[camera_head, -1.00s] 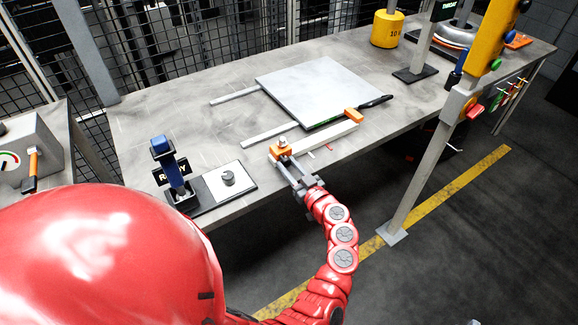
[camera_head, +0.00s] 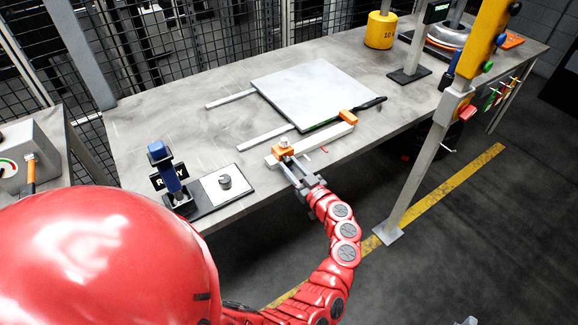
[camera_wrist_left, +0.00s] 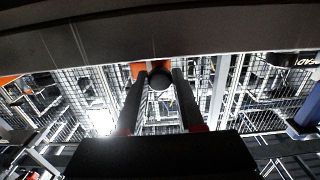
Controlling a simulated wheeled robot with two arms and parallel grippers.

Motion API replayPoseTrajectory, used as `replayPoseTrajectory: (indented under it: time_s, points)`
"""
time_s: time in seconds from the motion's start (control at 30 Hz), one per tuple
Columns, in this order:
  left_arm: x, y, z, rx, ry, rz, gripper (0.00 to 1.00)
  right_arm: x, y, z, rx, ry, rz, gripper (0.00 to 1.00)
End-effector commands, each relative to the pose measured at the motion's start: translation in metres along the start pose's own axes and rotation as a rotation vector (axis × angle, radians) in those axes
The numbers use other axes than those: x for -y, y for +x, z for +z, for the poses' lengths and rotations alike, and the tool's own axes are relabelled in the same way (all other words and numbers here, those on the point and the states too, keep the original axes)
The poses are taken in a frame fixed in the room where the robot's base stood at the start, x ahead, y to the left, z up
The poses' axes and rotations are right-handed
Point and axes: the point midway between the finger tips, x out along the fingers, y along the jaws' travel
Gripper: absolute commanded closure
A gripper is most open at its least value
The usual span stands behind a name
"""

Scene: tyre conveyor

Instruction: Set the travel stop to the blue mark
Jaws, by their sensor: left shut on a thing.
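The travel stop (camera_head: 283,149) is an orange block with a small pale knob on top. It sits near the left end of a pale rail (camera_head: 325,138) at the table's front edge. My left gripper (camera_head: 292,163) reaches it from the front and is shut on it. In the left wrist view, the two dark fingers (camera_wrist_left: 160,92) flank a dark round knob (camera_wrist_left: 160,77) with orange behind it. A small red mark (camera_head: 323,150) shows beside the rail; I cannot make out a blue mark.
A second orange block (camera_head: 348,117) sits at the rail's right end, near a black handle (camera_head: 372,104). A grey plate (camera_head: 315,92) lies behind the rail. A blue-topped lever (camera_head: 168,170) stands left, beside a panel with a knob (camera_head: 225,182). A yellow post (camera_head: 480,50) stands right.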

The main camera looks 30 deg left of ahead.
Motion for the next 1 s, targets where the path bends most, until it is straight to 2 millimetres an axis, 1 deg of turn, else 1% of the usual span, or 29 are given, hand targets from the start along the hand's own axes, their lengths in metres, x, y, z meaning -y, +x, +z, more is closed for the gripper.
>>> replayPoseTrajectory:
  time_s: [0.1, 0.13, 0.27, 0.53, 0.67, 0.77, 0.87, 1.0]
  points:
    - [0.001, 0.000, 0.000, 0.000, 0.000, -0.001, 1.00, 0.000, 0.000, 0.000, 0.000, 0.000, 0.000, 0.50]
    - [0.001, 0.000, 0.000, 0.000, 0.000, -0.001, 0.58, 0.000, 0.000, 0.000, 0.000, 0.000, 0.000, 0.50]
    - [0.001, 0.000, 0.000, 0.000, 0.000, -0.001, 0.34, 0.000, 0.000, 0.000, 0.000, 0.000, 0.000, 0.50]
    - [0.001, 0.000, 0.000, 0.000, 0.000, -0.002, 0.34, 0.000, 0.000, 0.000, 0.000, 0.000, 0.000, 0.50]
    - [0.000, -0.007, 0.001, 0.001, 0.000, -0.001, 0.34, 0.000, 0.000, 0.000, 0.000, 0.000, 0.000, 0.50]
    - [0.000, -0.022, 0.001, 0.003, 0.000, 0.000, 0.34, 0.000, 0.000, 0.000, 0.000, 0.000, 0.000, 0.50]
    - [-0.001, -0.046, 0.003, 0.004, 0.002, 0.004, 0.34, 0.000, -0.001, 0.000, 0.000, 0.000, 0.000, 0.50]
    - [-0.001, -0.085, 0.003, 0.004, 0.002, 0.004, 0.34, 0.000, -0.001, 0.000, 0.000, 0.000, 0.000, 0.50]
